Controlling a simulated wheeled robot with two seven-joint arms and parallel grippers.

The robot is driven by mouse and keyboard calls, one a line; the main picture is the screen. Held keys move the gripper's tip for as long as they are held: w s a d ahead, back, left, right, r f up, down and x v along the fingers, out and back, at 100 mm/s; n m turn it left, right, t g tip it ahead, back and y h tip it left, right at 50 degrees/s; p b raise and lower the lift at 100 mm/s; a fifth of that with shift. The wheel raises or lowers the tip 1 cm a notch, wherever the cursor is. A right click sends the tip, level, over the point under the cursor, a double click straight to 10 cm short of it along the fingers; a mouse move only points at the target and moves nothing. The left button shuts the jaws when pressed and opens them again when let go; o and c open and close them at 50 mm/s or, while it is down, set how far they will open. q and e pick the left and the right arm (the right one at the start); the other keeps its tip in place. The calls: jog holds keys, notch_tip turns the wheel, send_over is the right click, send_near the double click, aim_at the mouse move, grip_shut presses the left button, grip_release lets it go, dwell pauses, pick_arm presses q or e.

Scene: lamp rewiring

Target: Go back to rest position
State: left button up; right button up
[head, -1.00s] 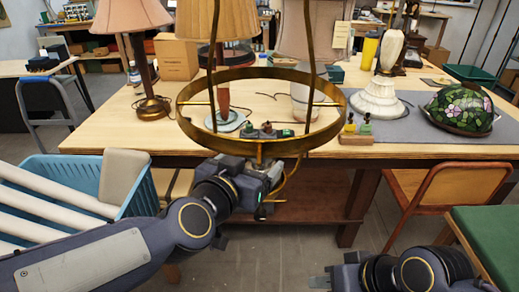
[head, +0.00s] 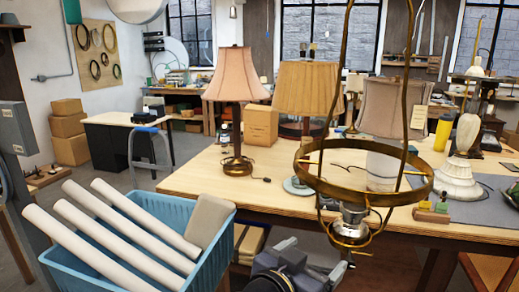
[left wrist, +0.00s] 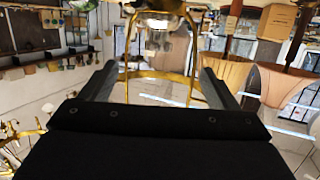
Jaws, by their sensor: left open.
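A brass lamp frame with a wide ring (head: 362,200) hangs in front of the table in the head view. A silvery socket part (head: 352,216) sits under its ring, with brass wire loops below. My left gripper (head: 318,268) is low at the bottom edge, below and left of the socket and apart from it. In the left wrist view my left gripper (left wrist: 158,88) is open, its two dark fingers spread with nothing gripped. The brass and silvery fitting (left wrist: 158,22) shows beyond the fingertips there. My right gripper is out of view.
A blue basket (head: 215,245) with white rolls stands close at the lower left. The wooden table (head: 195,180) holds a pink-shaded lamp (head: 236,88), a pleated-shade lamp (head: 305,88) and a white lamp base (head: 458,180). Open floor lies left, before a dark desk (head: 115,150).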

pick_arm(q)
jog(key=s+a+f+n+g+y, duration=0.1)
jog(key=s+a+f+n+g, duration=0.15)
jog(key=a, duration=0.65)
jog(key=s+a+f+n+g, duration=0.1)
jog(key=s+a+f+n, duration=0.15)
jog(key=a, duration=0.65)
jog(key=s+a+f+n+g+y, duration=0.3)
jog(key=s+a+f+n+y, duration=0.1)
jog(key=s+a+f, duration=0.6)
jog(key=shift+s+a+f+n+y, duration=0.3)
jog(key=shift+s+a+y, duration=0.2)
jog(key=shift+s+a, duration=0.6)
jog(key=shift+d, duration=0.15)
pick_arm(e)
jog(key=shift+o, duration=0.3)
